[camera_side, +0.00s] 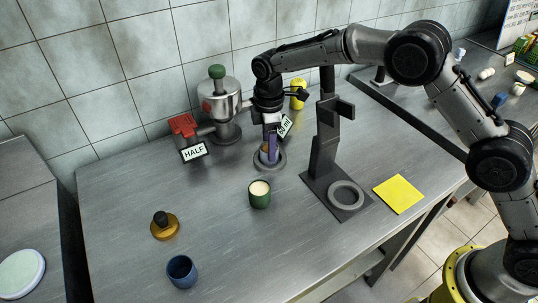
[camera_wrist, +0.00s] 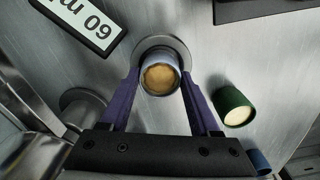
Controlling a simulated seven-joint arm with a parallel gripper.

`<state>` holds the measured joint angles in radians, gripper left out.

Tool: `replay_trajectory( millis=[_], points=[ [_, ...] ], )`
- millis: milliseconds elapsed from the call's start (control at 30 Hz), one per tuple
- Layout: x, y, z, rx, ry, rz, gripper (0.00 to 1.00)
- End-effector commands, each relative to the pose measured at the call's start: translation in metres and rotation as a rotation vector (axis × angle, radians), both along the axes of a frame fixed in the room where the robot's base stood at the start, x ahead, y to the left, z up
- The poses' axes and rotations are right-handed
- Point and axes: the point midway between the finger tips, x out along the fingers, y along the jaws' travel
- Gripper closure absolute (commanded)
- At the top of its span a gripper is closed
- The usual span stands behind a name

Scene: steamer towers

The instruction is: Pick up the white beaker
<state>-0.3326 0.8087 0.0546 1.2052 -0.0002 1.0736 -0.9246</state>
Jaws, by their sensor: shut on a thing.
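A light, whitish beaker (camera_wrist: 160,77) with brown contents stands between my fingers in the wrist view. My gripper (camera_wrist: 160,86) has one purple finger on each side of it and is shut on it. The beaker is over a round grey disc (camera_wrist: 163,43); I cannot tell whether it still touches the disc. In the side view my gripper (camera_side: 270,152) points down over the same disc (camera_side: 278,165), and the fingers hide most of the beaker.
A green cup (camera_side: 259,199) with pale contents stands in front, and a blue cup (camera_side: 182,274) is nearer the front edge. A brass piece (camera_side: 165,230) is left. A steel urn (camera_side: 222,105), a "60 ml" sign (camera_wrist: 80,20), a black stand (camera_side: 325,150) and a yellow sheet (camera_side: 399,194) are around.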

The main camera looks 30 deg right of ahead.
Motion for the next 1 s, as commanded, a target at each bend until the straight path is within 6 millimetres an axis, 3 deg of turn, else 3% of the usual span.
replay_trajectory(
  millis=[433, 800, 1000],
  points=[
    [0.001, 0.0, 0.008, 0.002, -0.005, 0.0, 1.0],
    [0.001, 0.0, 0.073, 0.002, -0.006, 0.0, 1.0],
    [0.001, 0.0, 0.096, 0.001, -0.003, 0.0, 1.0]
  ],
)
